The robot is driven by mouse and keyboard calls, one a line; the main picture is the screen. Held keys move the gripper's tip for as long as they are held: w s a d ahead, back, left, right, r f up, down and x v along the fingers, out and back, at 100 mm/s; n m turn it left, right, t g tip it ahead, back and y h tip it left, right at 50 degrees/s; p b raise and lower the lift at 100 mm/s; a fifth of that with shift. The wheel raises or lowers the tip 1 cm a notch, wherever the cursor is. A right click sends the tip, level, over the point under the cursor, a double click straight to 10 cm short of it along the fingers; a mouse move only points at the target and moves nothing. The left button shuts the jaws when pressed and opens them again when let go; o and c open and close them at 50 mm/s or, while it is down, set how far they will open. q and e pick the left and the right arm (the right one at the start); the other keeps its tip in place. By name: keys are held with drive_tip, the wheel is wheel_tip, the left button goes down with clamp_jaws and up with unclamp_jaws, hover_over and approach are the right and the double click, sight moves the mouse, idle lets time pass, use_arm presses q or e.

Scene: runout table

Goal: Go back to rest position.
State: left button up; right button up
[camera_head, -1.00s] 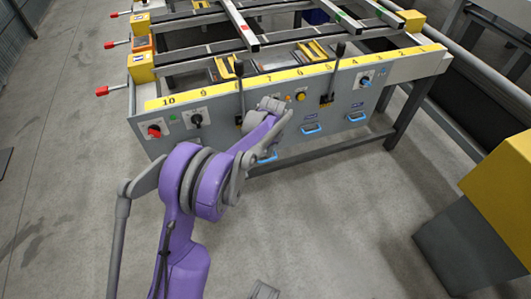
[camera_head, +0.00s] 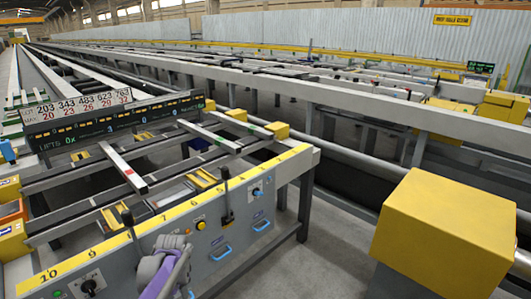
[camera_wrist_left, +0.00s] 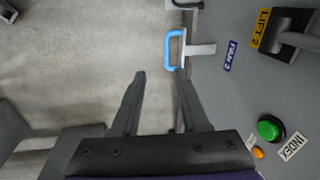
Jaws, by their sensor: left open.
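My left arm (camera_head: 165,268), purple with a grey wrist, shows at the bottom of the head view in front of the control panel; its fingers are hidden there. In the left wrist view my left gripper (camera_wrist_left: 160,78) is open, with nothing between its two dark fingers. A blue handle (camera_wrist_left: 170,48) on the panel shows just beyond the fingertips, close to the right finger. I cannot tell whether they touch. My right gripper is in no current view.
The grey control panel (camera_head: 240,232) has a yellow numbered strip, a yellow button (camera_head: 200,226), black levers and blue handles. A yellow-topped cabinet (camera_head: 445,225) stands at right. In the wrist view a green button (camera_wrist_left: 269,130) and a black lever (camera_wrist_left: 298,40) are at right; bare floor lies left.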

use_arm(q)
drive_tip(key=s+d+r+n+t, duration=0.1)
drive_tip(key=s+d+r+n, duration=0.1)
drive_tip(key=s+d+r, duration=0.55)
drive_tip(key=s+d+f+n+t+h, duration=0.1)
drive_tip(key=s+d+f+n, duration=0.15)
drive_tip(key=s, duration=0.95)
drive_tip(key=s+d+f+n+t+h, duration=0.1)
drive_tip(key=s+d+n, duration=0.2)
drive_tip(key=s, duration=0.9)
wheel_tip(320, 180, up, 22)
drive_tip(key=w+p, duration=0.2)
drive_tip(key=p, duration=1.6)
drive_tip(key=shift+a+t+p, duration=0.15)
drive_tip(key=shift+t+p, duration=0.25)
use_arm(e)
wheel_tip(320, 180, up, 22)
drive_tip(key=w+t, duration=0.1)
drive_tip(key=shift+w+f, duration=0.25)
drive_tip(key=shift+w, duration=0.1)
drive_tip(key=shift+s, duration=0.1)
